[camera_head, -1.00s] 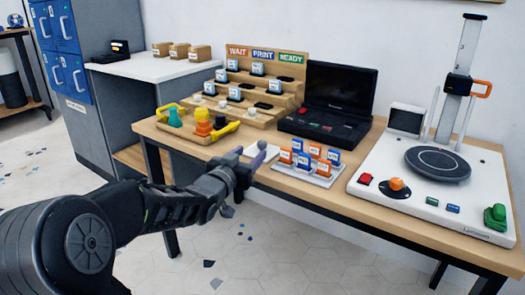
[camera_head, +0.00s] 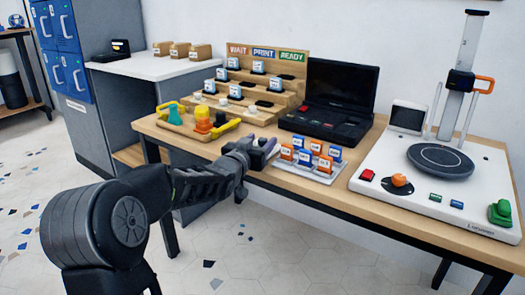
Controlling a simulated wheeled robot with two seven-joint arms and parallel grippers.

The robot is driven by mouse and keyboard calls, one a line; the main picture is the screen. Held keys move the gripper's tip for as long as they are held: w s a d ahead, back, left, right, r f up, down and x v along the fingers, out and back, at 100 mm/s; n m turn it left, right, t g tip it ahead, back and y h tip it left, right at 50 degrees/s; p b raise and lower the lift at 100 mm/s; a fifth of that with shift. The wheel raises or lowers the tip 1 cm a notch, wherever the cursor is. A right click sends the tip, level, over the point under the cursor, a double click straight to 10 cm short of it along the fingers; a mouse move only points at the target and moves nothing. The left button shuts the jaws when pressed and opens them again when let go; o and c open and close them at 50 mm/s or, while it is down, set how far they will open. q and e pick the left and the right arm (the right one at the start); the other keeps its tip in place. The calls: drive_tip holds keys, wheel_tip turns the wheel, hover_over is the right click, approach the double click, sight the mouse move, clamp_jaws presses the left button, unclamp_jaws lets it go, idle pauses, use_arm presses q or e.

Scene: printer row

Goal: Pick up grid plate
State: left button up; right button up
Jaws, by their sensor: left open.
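No plate in the camera_head view shows a clear grid pattern, so I cannot tell for sure which is the grid plate. A pale flat tray (camera_head: 318,178) holding several orange and blue tags lies near the table's front edge. A round dark plate (camera_head: 440,160) lies flat on the white printer at the right. My left gripper (camera_head: 265,147) is open over the front edge of the table, just left of the tagged tray. Its wrist and fingers hide the tabletop there. I see nothing held in it. My right gripper is not in view.
On the wooden table (camera_head: 400,224) stand a yellow-handled tool tray (camera_head: 188,131), a stepped rack (camera_head: 285,98) with small labelled items, and an open black laptop-like case (camera_head: 325,125). The white printer (camera_head: 380,185) has a tall column. A grey cabinet stands behind at the left.

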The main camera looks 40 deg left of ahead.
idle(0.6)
use_arm(q)
clamp_jaws()
idle(0.3)
drive_tip(key=shift+r, duration=0.1)
